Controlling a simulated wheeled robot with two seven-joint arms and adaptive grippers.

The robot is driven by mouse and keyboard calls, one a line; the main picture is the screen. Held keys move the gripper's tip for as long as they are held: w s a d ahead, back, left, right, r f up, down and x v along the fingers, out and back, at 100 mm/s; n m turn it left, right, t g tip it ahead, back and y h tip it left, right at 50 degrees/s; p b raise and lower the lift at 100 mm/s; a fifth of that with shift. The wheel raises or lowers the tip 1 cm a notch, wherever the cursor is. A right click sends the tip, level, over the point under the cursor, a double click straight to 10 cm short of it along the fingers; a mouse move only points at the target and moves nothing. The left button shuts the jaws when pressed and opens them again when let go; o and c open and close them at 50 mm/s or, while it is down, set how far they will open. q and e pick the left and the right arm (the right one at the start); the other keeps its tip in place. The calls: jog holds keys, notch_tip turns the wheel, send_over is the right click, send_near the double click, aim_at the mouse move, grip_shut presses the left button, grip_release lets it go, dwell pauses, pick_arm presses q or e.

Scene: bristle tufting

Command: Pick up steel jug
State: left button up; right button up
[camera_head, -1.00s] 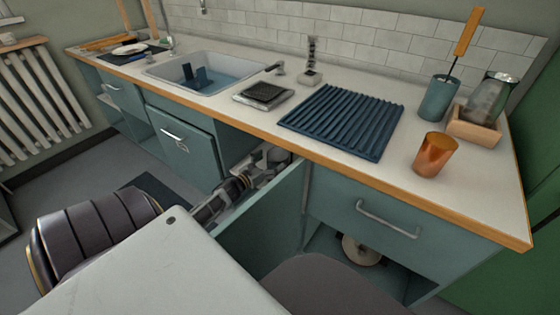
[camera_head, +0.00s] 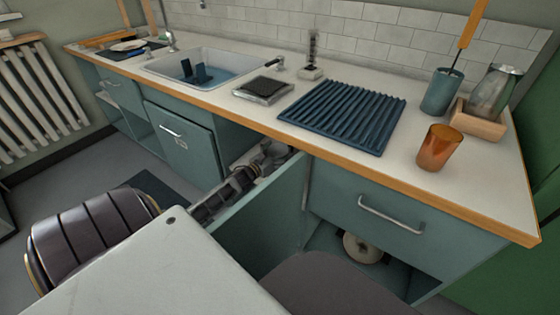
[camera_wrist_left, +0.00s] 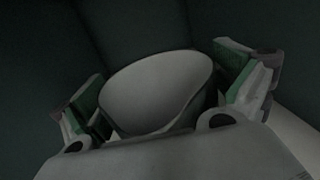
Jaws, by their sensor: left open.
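The steel jug (camera_wrist_left: 158,88) shows in the left wrist view as a pale grey vessel with a wide oval mouth, in a dark space. My left gripper (camera_wrist_left: 168,103) is open, with one green-padded finger on each side of the jug. I cannot tell whether either finger touches it. The near lower part of the jug is hidden by the gripper's body. In the head view my left gripper (camera_head: 274,158) is inside the lower cabinet, just under the counter edge, and I cannot make out the jug there. My right gripper is not in view.
An open teal cabinet door (camera_head: 268,215) stands beside my left forearm. The counter's wooden edge (camera_head: 330,166) runs just above the gripper. On the counter are a blue ribbed mat (camera_head: 345,115), an amber cup (camera_head: 439,148) and a sink (camera_head: 205,70).

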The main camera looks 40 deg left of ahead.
pick_arm(q)
jog(key=shift+c, duration=0.5)
jog(key=c, duration=1.6)
jog(key=shift+r, duration=0.2)
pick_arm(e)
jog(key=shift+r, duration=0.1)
